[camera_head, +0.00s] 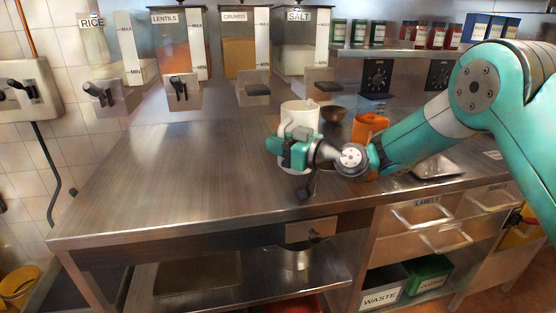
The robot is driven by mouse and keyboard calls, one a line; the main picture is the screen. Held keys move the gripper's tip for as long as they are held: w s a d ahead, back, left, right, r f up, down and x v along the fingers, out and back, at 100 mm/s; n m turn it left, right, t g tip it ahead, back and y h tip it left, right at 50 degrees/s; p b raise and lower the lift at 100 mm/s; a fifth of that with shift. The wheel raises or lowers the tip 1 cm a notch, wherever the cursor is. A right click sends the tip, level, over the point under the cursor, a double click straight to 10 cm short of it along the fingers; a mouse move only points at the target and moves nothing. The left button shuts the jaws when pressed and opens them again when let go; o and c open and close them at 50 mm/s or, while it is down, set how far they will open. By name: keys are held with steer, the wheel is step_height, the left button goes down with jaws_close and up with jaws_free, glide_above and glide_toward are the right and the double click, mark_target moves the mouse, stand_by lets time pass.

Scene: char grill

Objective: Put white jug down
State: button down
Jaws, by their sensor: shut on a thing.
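The white jug (300,114) is upright at the middle of the steel counter, in the head view. My gripper (290,148) is in front of it, shut on it at its near side.
Dispensers, such as the crumbs one (239,50), line the back. A scale (437,167) lies at right. The counter's left half is clear.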

steer(key=shift+f, duration=2.35)
steer(key=shift+f, duration=0.15)
steer(key=c, duration=1.1)
jaws_free()
